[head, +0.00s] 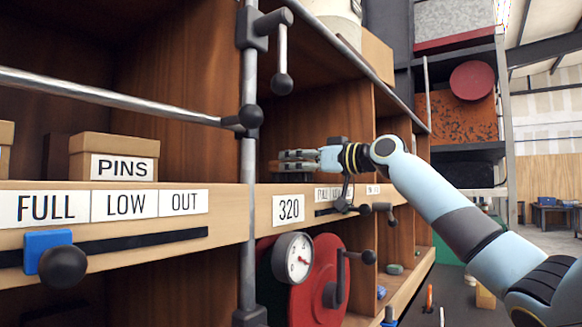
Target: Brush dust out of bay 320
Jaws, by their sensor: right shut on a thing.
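The bay marked 320 (312,121) is a brown wooden compartment in the middle of the head view, with its number plate (289,209) on the shelf edge below. My right gripper (290,160) reaches into this bay from the right, low and just above the shelf edge. Its fingers are shut on a narrow dark piece, seemingly the brush (281,168), which is mostly hidden by the fingers and the edge. I cannot tell whether it touches the bay floor. No dust can be made out. My left gripper is not in view.
A metal post (249,150) with clamps stands at the bay's left, joined by a horizontal rail (110,95). A PINS box (114,158) sits in the left bay. A gauge (293,258) and red reel (322,285) are below. Knobs protrude from the shelf edge.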

